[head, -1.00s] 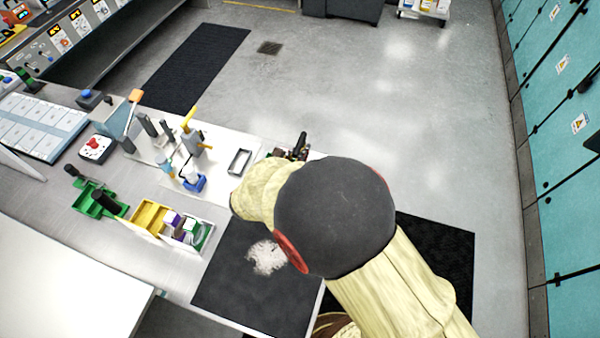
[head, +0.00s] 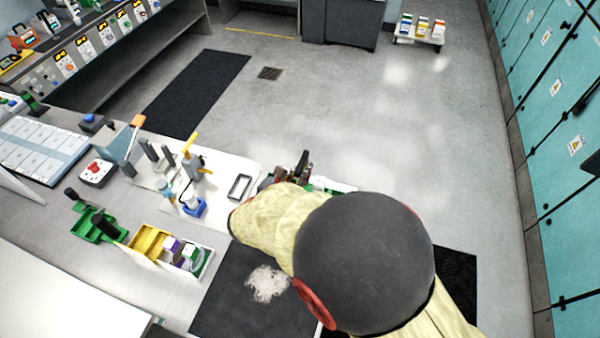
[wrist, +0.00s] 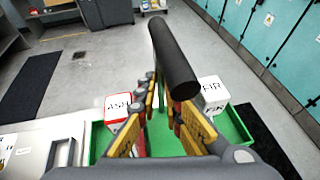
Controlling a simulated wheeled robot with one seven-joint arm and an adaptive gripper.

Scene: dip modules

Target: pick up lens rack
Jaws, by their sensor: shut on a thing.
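The rack that I take for the lens rack is a green tray (wrist: 234,122) with a thick black cylindrical handle (wrist: 174,60). In the wrist view, white lettered blocks, one with red edges (wrist: 117,106) and one plain white (wrist: 212,93), sit in it on either side of my fingers. My gripper (wrist: 164,98) is shut on the handle, which rises tilted between the fingers. The exact contact is hidden. In the head view my arm hides most of the rack; a green and white edge (head: 330,185) shows beyond it. I cannot tell whether the rack is clear of the surface.
Another green tray with a black handle (head: 95,222) and a yellow bin (head: 149,241) stand on the bench at left. Upright tools (head: 190,163) and a blue holder (head: 194,208) stand left of my gripper. Teal cabinets (head: 548,130) line the right. Floor beyond the bench is open.

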